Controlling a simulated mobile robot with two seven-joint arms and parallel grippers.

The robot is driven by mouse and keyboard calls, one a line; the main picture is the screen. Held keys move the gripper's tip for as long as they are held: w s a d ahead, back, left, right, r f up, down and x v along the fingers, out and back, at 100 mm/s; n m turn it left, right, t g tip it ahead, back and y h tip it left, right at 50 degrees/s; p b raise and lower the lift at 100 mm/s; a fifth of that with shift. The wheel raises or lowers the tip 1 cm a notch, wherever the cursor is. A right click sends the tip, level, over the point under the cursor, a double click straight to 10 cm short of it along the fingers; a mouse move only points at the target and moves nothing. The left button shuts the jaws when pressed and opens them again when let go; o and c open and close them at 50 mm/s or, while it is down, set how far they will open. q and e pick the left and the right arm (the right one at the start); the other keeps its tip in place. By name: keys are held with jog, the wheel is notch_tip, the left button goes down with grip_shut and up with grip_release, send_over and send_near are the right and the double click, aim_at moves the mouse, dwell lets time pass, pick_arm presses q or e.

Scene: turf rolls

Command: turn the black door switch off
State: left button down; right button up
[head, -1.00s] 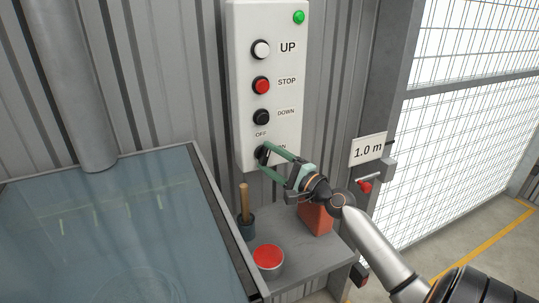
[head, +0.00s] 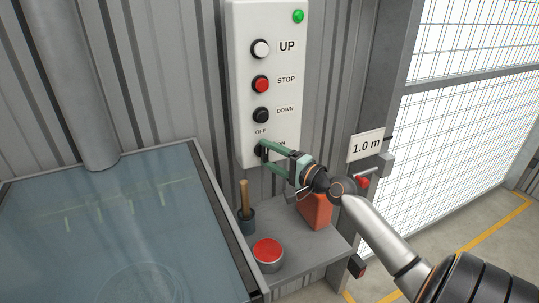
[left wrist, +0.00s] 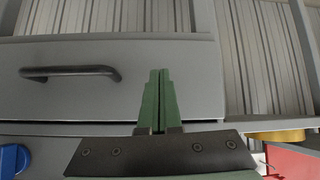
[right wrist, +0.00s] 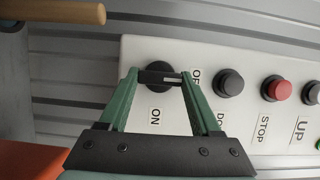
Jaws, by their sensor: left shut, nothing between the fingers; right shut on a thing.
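The black door switch (right wrist: 158,84) is a round knob with a raised bar at the bottom of the white control box (head: 285,135), between the labels OFF and ON. My right gripper (head: 262,152) reaches it from the right in the head view. In the right wrist view its green fingers (right wrist: 160,76) are shut on the knob's bar, one on each end. The fingers partly cover the knob in the head view. My left gripper (left wrist: 158,75) shows only in the left wrist view, shut and empty in front of a grey drawer front.
Above the switch are black DOWN (head: 261,115), red STOP (head: 261,84) and white UP (head: 261,49) buttons. Below is a grey shelf (head: 312,245) with a red-topped tin (head: 268,255), a wooden-handled tool (head: 245,208) and an orange block (head: 316,210). A glass-topped surface (head: 100,230) lies left.

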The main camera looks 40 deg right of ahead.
jog(key=o, duration=1.4)
jog(key=shift+s+d+b, duration=0.15)
jog(key=shift+s+b, duration=0.4)
jog(key=shift+s, duration=1.55)
jog(key=shift+s+d+b, duration=0.2)
jog(key=shift+s+b, duration=0.3)
jog(key=shift+s, duration=1.55)
jog(key=shift+s+d+b, duration=0.15)
jog(key=shift+s+b, duration=0.4)
jog(key=shift+s, duration=1.55)
